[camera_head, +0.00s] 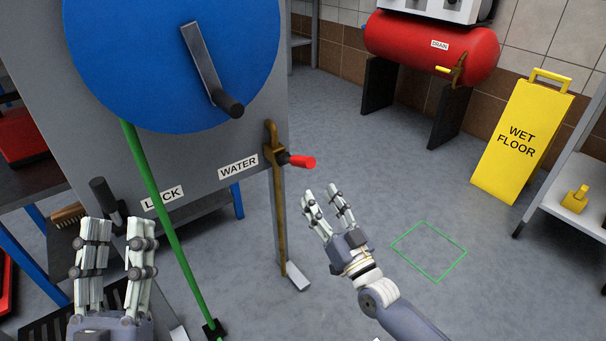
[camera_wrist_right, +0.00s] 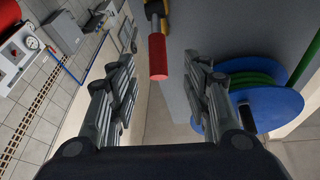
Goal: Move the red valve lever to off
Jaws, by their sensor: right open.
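The red valve lever (camera_head: 301,162) sticks out to the right from a brass valve (camera_head: 272,146) beside the WATER label (camera_head: 238,167) on the grey panel. My right gripper (camera_head: 327,194) is open and empty, a little below and to the right of the lever, apart from it. In the right wrist view the red lever (camera_wrist_right: 157,58) shows beyond and between the open fingers (camera_wrist_right: 160,90). My left gripper (camera_head: 117,225) is at the lower left in front of the panel, with its fingers pointing up and apart and nothing visible between them.
A blue hose reel (camera_head: 150,60) with a crank is on the panel, and a green hose (camera_head: 160,210) hangs down to the floor. A black LOCK handle (camera_head: 103,195) is near my left gripper. A yellow wet floor sign (camera_head: 522,140) and red tank (camera_head: 400,45) stand at the right. Floor between is clear.

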